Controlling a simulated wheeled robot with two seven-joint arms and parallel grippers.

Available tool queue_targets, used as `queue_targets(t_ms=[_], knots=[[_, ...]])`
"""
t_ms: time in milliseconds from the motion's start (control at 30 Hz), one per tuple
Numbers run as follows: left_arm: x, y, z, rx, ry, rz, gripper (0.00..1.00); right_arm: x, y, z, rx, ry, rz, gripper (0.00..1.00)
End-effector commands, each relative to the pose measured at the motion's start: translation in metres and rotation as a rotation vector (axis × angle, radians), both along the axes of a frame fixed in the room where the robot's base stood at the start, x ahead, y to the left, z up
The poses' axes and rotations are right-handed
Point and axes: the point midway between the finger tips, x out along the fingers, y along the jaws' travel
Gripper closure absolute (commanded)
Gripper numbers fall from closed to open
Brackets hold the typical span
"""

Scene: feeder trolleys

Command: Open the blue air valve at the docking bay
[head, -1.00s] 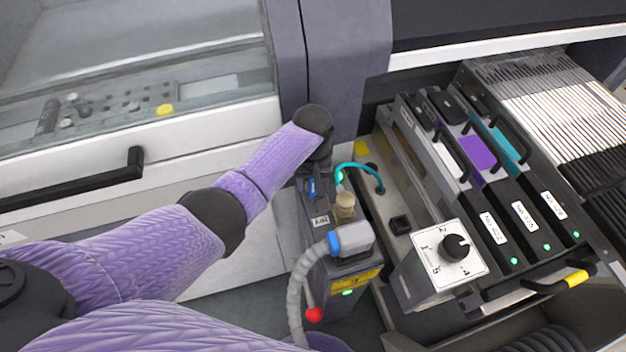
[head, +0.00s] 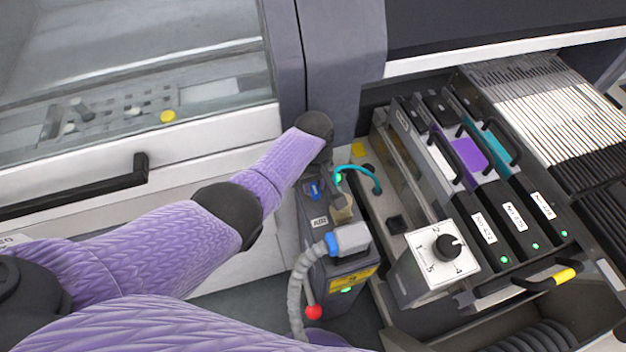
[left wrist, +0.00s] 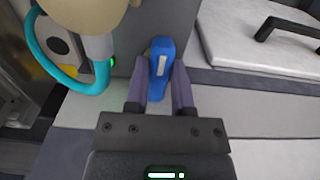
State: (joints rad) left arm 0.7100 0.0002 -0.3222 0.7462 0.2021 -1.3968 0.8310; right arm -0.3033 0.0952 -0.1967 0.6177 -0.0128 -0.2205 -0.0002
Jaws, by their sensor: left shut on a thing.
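The blue air valve handle (left wrist: 160,68) stands between my left gripper's fingers in the left wrist view. In the head view the blue handle (head: 314,189) shows on top of the dark docking unit (head: 318,222), just below my left wrist. My left gripper (left wrist: 160,88) is shut on the handle, with one finger on each side. In the head view the fingers are mostly hidden by my wrist. A teal hose (head: 358,171) loops beside the valve, with a small green light near its end. My right gripper does not show.
A tan knob (head: 341,208) and a grey connector with a corrugated hose (head: 350,238) sit close to the valve. A dial box (head: 437,262) and several feeders with handles stand to the right.

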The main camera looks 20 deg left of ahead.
Motion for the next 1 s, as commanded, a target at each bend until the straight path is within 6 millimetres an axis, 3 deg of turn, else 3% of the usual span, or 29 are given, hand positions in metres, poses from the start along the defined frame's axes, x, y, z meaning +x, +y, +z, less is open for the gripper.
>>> queue_targets(t_ms=[33,167,200,467,800,1000], knots=[[0.001,0.000,0.000,0.000,-0.002,0.000,0.64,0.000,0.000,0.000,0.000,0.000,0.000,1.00],[0.000,0.000,0.000,0.000,-0.001,-0.001,0.37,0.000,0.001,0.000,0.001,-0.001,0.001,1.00],[0.000,0.000,0.000,0.000,-0.001,-0.001,0.35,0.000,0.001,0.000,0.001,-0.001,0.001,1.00],[0.000,0.000,0.003,0.000,-0.001,-0.002,0.35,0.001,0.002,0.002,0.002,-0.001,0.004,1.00],[0.001,0.000,0.085,-0.001,-0.004,-0.001,0.35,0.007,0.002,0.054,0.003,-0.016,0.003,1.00],[0.001,0.000,0.101,0.000,-0.001,-0.001,0.35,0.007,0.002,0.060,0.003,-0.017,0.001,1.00]])
